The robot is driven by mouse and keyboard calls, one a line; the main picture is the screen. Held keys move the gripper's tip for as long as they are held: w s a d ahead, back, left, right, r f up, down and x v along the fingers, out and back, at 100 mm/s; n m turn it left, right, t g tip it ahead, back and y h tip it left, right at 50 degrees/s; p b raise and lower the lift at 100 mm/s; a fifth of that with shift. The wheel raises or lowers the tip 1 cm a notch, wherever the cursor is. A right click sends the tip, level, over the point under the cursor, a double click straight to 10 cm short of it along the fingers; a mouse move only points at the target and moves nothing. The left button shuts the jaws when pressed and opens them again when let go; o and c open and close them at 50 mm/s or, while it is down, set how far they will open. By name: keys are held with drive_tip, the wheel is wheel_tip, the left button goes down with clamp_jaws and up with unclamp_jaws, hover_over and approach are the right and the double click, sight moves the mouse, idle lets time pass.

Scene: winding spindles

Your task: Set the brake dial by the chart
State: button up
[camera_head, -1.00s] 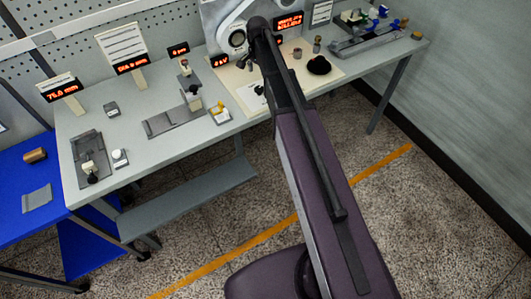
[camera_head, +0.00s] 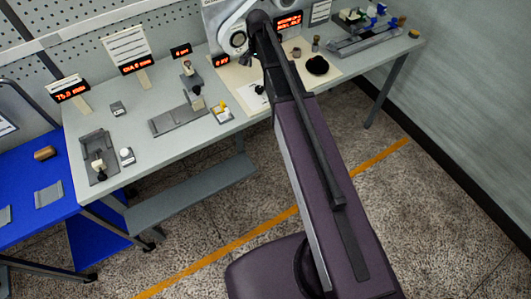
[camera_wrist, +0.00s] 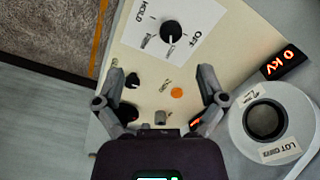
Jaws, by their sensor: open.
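In the wrist view a black dial (camera_wrist: 171,32) with a pointer mark sits on a white plate (camera_wrist: 135,30). HOLD and OFF are legible on the plate; the other labels are too small to read. My gripper (camera_wrist: 162,82) is open, its two fingers apart, with the dial ahead of and between them; it is not touching the dial. In the head view part of the dial (camera_head: 259,90) shows beside my arm, and the gripper is largely hidden. White charts with printed lines stand on the bench, one at left (camera_head: 125,45) and one at right (camera_head: 321,12); their text is unreadable.
A white ring (camera_wrist: 265,118) with a LOT label and a red-lit display (camera_wrist: 284,62) are right of the fingers. Small black parts (camera_wrist: 133,80) and an orange disc (camera_wrist: 177,92) lie between the fingers. Fixtures (camera_head: 180,119) stand at bench left; a blue table (camera_head: 20,225) adjoins.

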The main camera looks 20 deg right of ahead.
drive_tip(key=s+a+f+n+b, duration=0.2)
drive_tip(key=s+f+n+b, duration=0.15)
drive_tip(key=s, duration=0.45)
drive_tip(key=s+a+f+n+b, duration=0.1)
drive_tip(key=s+f+n+b, duration=0.2)
drive_tip(key=s, duration=0.6)
drive_tip(key=s+f+n+b, duration=0.1)
drive_tip(key=s+f+b, duration=0.1)
drive_tip(key=f+b, duration=0.8)
drive_tip(key=s+f+n+b, duration=0.1)
drive_tip(key=s+f+b, duration=0.1)
drive_tip(key=f+b, duration=0.8)
drive_tip(key=shift+a, duration=0.25)
drive_tip(key=shift+s+f+n, duration=0.1)
drive_tip(key=shift+f+n, duration=0.05)
drive_tip(key=shift+n, duration=0.1)
wheel_tip(320, 180, up, 13)
drive_tip(key=s+p, duration=0.1)
drive_tip(key=p, duration=1.2)
drive_tip(key=shift+r, duration=0.2)
idle(1.7)
